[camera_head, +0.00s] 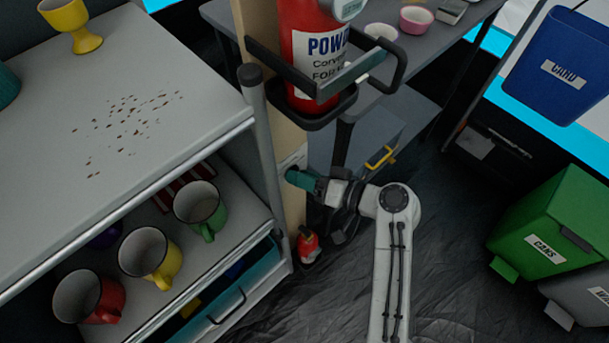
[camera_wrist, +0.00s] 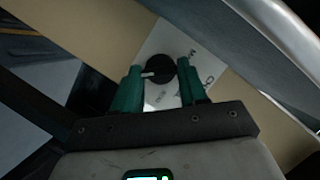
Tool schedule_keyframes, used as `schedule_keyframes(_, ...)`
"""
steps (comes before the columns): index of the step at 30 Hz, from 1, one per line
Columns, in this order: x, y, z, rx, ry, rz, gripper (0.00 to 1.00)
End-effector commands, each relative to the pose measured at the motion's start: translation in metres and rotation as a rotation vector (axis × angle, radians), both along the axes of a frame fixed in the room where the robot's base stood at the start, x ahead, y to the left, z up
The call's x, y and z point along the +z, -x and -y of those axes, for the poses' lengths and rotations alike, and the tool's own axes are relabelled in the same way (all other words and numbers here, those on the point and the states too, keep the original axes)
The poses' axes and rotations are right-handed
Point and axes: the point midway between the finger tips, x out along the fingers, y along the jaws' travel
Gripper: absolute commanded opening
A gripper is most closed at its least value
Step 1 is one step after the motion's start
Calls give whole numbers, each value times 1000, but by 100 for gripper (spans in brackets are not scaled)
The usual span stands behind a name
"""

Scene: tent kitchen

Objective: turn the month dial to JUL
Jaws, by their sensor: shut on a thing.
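The month dial (camera_wrist: 160,66) is a round black knob with a white pointer mark, on a white plate (camera_wrist: 165,40) fixed to a tan post. In the wrist view the pointer mark faces left. A few dark letters show on the plate's right side, turned and too small to read. My gripper (camera_wrist: 157,80) has its teal fingers on either side of the knob, shut on it. In the head view my gripper (camera_head: 302,180) reaches the post from the right; it hides the knob, and only a bit of the white plate shows above.
A red fire extinguisher (camera_head: 311,42) hangs in a black bracket on the post above my gripper. A grey shelf (camera_head: 190,70) with mugs stands close on the left. A small red extinguisher (camera_head: 308,246) is below. Green and blue bins stand on the right.

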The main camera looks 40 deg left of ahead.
Motion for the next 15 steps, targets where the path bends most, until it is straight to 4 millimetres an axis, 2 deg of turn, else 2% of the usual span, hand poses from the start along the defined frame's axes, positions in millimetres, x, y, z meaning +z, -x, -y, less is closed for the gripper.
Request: schedule_keyframes(15,-1,-1,0,-3,-5,-59,12)
